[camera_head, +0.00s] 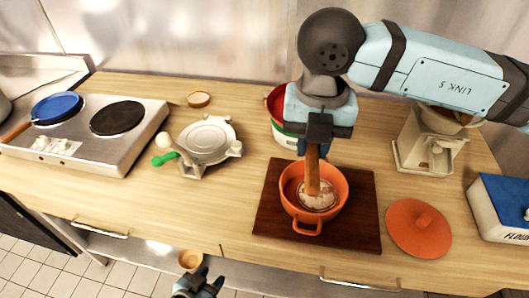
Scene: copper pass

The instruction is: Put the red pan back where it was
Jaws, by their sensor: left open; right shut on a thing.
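A red pan (274,99) shows only its left edge behind my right gripper (317,143), which hides the rest. A wooden handle (312,172) runs from the jaws toward me, its end over the orange pot. My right gripper is shut on this handle. It appears to be the pan's, though their join is hidden. My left gripper (201,283) is open and low at the bottom edge, in front of the counter. The two-plate stove (148,125) at left has a blue pan (57,107) on its left plate. Its right dark plate (118,118) is bare.
The orange pot (305,226) stands on a dark board (362,213); its lid (418,228) lies to the right. A grey round press (207,140), a small wooden bowl (198,99), a scale (428,153) and a flour box (500,207) stand around. The counter between press and board is free.

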